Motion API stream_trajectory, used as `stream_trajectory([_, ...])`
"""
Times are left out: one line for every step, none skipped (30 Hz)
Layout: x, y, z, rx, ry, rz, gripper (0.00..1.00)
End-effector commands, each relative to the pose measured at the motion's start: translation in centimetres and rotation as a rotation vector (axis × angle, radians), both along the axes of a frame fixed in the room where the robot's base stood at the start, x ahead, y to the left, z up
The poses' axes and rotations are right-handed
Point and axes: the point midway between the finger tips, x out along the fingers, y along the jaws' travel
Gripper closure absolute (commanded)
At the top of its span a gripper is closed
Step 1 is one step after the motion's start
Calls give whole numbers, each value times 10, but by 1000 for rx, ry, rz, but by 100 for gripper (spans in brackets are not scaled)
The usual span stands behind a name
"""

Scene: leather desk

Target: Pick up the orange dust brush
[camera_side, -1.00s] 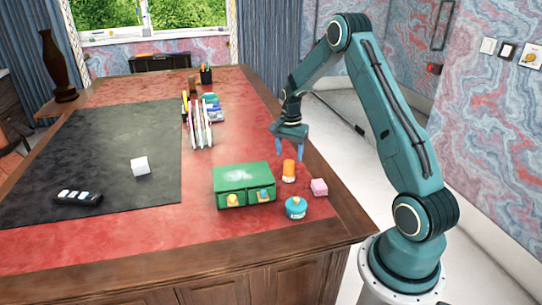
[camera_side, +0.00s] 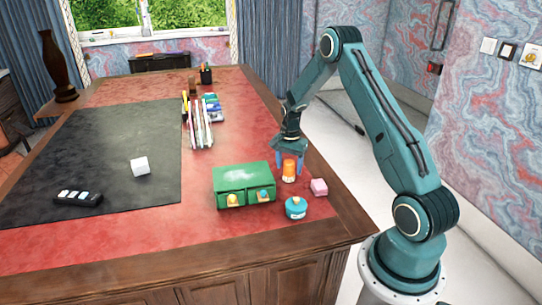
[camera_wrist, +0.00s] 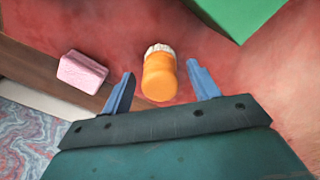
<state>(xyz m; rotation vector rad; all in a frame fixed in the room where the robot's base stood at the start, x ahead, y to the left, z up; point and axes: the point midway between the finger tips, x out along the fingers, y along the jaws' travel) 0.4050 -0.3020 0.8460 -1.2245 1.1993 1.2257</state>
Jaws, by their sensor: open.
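The orange dust brush (camera_side: 289,168) stands on the red leather top, to the right of the green drawer box. It is a short orange cylinder with a pale end; in the wrist view it shows as an orange body (camera_wrist: 158,76) with a white, ridged end. My gripper (camera_side: 289,165) is open and at the brush. In the wrist view its two blue fingers (camera_wrist: 160,84) lie on either side of the brush, with gaps between. I cannot tell how far the fingertips are above the desk.
A pink block (camera_side: 319,187) and a teal pot (camera_side: 296,208) stand close by. The green drawer box (camera_side: 243,170) is just left of the brush. Upright files (camera_side: 200,126), a white cube (camera_side: 140,166) and a black remote-like thing (camera_side: 78,198) are farther off. The desk's right edge is near.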

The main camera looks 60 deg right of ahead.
Motion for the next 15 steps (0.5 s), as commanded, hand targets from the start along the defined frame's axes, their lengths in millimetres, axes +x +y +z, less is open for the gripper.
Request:
stream_trajectory([0, 0, 0, 0, 0, 0, 39])
stream_trajectory([0, 0, 0, 0, 0, 0, 39])
stream_trajectory([0, 0, 0, 0, 0, 0, 39])
stream_trajectory([0, 0, 0, 0, 0, 0, 39])
stream_trajectory([0, 0, 0, 0, 0, 0, 39])
stream_trajectory([0, 0, 0, 0, 0, 0, 39])
stream_trajectory([0, 0, 0, 0, 0, 0, 39])
stream_trajectory([0, 0, 0, 0, 0, 0, 39])
stream_trajectory([0, 0, 0, 0, 0, 0, 45])
stream_trajectory([0, 0, 0, 0, 0, 0, 51])
stream_trajectory([0, 0, 0, 0, 0, 0, 57])
stream_trajectory([0, 0, 0, 0, 0, 0, 65])
stream_trajectory([0, 0, 0, 0, 0, 0, 71])
stream_trajectory([0, 0, 0, 0, 0, 0, 77])
stream_trajectory([0, 0, 0, 0, 0, 0, 85])
